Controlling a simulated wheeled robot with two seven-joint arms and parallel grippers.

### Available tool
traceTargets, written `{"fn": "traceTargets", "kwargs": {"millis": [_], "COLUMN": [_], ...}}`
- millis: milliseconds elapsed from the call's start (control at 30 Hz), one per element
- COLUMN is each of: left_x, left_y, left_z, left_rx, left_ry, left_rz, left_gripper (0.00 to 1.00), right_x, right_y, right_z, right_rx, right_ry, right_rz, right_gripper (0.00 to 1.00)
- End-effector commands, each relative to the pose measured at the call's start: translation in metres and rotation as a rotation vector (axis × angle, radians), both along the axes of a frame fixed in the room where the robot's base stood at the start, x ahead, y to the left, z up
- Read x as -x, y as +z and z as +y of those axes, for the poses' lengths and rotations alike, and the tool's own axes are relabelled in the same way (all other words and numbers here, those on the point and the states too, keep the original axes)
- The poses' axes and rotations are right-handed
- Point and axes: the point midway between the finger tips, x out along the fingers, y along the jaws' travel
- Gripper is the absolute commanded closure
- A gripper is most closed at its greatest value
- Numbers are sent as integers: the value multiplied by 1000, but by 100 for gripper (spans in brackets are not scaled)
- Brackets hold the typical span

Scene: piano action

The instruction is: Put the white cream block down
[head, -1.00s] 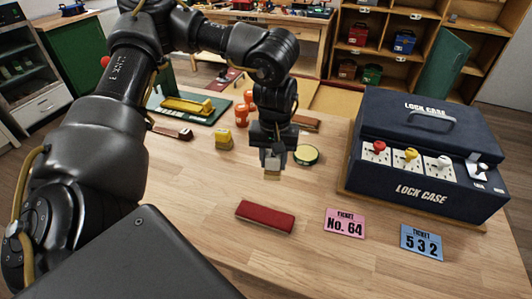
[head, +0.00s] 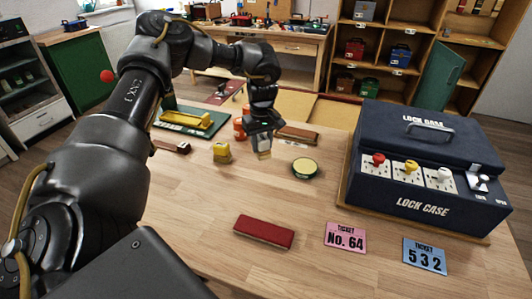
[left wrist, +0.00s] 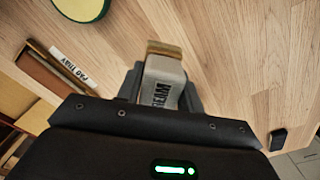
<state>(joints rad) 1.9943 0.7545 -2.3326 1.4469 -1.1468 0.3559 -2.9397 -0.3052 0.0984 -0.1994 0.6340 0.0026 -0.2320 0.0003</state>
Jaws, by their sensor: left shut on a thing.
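The white cream block (left wrist: 163,78) is a pale block with dark lettering, partly hidden, and a tan end. My left gripper (left wrist: 160,92) is shut on it, with a finger on each side. In the head view the block (head: 264,154) points down from my left gripper (head: 262,142), over the back middle of the wooden table. I cannot tell whether its lower end touches the table. My right gripper is not in view.
Near the block are a round yellow-topped tin (head: 305,168), a yellow block (head: 222,153), orange pieces (head: 239,131) and a pad tray (head: 299,135). A red block (head: 263,231), two tickets and a dark lock case (head: 422,185) are nearer. Bare table lies between.

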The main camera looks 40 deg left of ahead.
Motion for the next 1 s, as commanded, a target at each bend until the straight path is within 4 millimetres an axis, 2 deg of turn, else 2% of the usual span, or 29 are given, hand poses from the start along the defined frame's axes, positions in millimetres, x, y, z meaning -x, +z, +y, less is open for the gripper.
{"fn": "traceTargets", "kwargs": {"millis": [100, 300, 500, 800, 1000], "left_x": [-15, -28, -32, -34, -34], "left_y": [-21, -38, -42, -75, -76], "left_z": [6, 10, 11, 12, 12], "left_rx": [-3, 0, -1, 0, 0], "left_ry": [3, 1, 0, 0, 0], "left_rz": [3, 1, 2, 1, 0], "left_gripper": [92, 92, 92, 92, 92], "right_x": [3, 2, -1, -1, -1], "right_y": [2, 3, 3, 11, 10], "right_z": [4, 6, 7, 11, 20], "right_rx": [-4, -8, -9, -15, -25], "right_ry": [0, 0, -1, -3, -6], "right_rz": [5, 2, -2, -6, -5], "right_gripper": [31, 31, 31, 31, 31]}}
